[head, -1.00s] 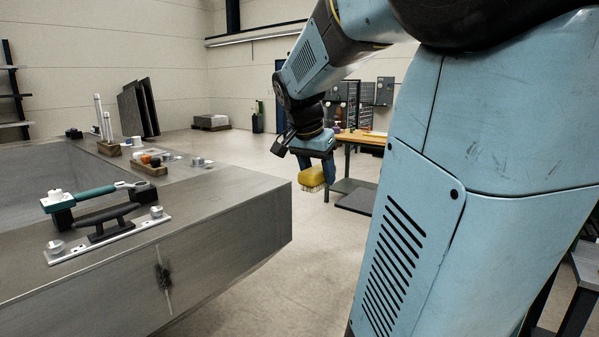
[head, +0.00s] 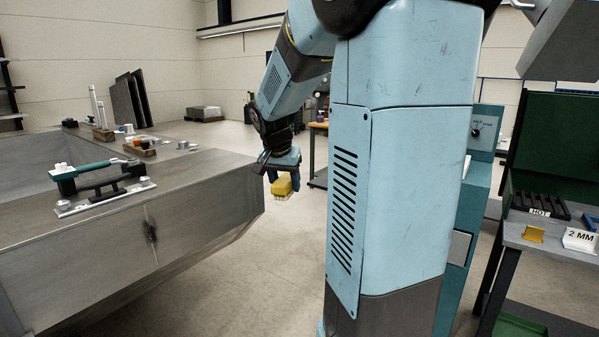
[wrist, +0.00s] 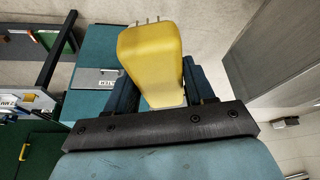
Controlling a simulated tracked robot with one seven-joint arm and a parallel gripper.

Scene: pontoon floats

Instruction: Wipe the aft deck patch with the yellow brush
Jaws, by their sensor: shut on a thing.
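My gripper (head: 283,178) is shut on the yellow brush (head: 281,187), which hangs with its pale bristles down, just right of the metal pontoon's (head: 200,185) near right corner and apart from it. In the wrist view the brush's yellow body (wrist: 149,58) sits between the dark fingers, with a few bristle tips showing past its far end. The pontoon's grey deck spreads across the left of the head view. I cannot tell which part of it is the aft deck patch. A dark smudge (head: 151,232) marks the pontoon's near side face.
A black cleat (head: 105,188) with a teal-handled tool (head: 85,170) lies on the deck. Wooden blocks with small parts (head: 138,147) stand farther back. At right is a bench with a "2 MM" label (head: 580,239).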

